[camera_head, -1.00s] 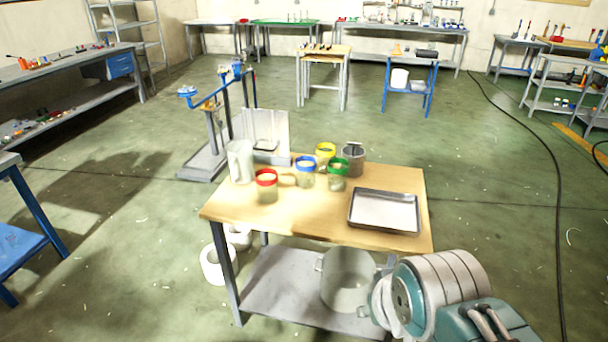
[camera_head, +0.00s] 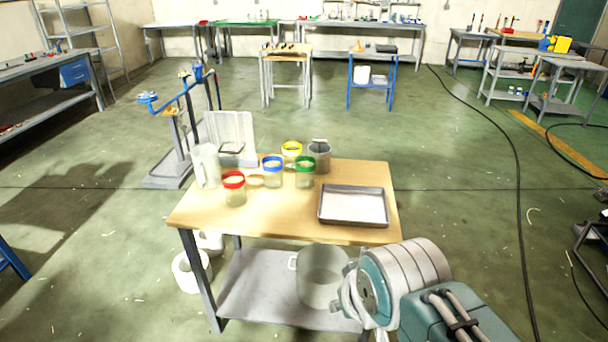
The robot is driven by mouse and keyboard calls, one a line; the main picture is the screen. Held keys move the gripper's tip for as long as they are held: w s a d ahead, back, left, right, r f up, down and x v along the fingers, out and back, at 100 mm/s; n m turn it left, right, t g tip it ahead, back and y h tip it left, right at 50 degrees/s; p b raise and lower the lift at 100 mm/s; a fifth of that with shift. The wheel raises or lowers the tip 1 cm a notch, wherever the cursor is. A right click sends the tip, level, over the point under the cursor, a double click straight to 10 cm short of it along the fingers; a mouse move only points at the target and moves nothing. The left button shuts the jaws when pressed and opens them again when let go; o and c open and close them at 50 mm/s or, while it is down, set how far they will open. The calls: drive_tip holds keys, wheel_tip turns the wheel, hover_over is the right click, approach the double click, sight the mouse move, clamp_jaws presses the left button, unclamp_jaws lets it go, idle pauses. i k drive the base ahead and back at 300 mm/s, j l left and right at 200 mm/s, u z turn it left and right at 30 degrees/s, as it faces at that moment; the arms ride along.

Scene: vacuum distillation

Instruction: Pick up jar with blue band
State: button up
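The jar with the blue band (camera_head: 273,175) stands upright on the wooden table (camera_head: 270,217). It is between the red-banded jar (camera_head: 234,191) on its left and the green-banded jar (camera_head: 305,174) on its right. The yellow-banded jar (camera_head: 291,151) is just behind. My arm reaches in from the lower right, in front of the table's right front corner. My gripper's fingers are hidden or too unclear to make out, so its opening does not show. The arm is well apart from the blue-banded jar.
A metal tray (camera_head: 353,206) lies at the table's right, nearest my arm. A grey canister (camera_head: 320,157), a white pitcher (camera_head: 206,166) and a scale (camera_head: 230,150) stand toward the back and left. A large pot (camera_head: 321,277) is on the lower shelf.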

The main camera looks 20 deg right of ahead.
sight(273, 172)
drive_tip(key=i+j+z, duration=0.4)
drive_tip(key=i, duration=0.3)
drive_tip(key=i+j+z, duration=0.35)
drive_tip(key=i+j, duration=0.25)
